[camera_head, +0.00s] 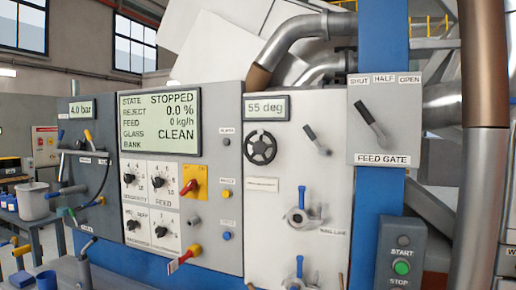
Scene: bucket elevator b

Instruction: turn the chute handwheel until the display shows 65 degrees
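The chute handwheel (261,147) is a small black spoked wheel on the upper left of a pale panel (270,215), near the middle of the camera_head view. The display (267,106) just above it reads 55 deg. A black lever (317,139) sits to the right of the wheel on the same panel. Neither of my grippers is in view, and nothing touches the wheel.
Left of the wheel stands a control panel with a large screen (160,122) reading STOPPED, several knobs and a red-and-yellow switch (192,182). Blue-handled valves (301,210) lie below the wheel. A feed gate lever (371,124) and a green start button (401,267) are at right.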

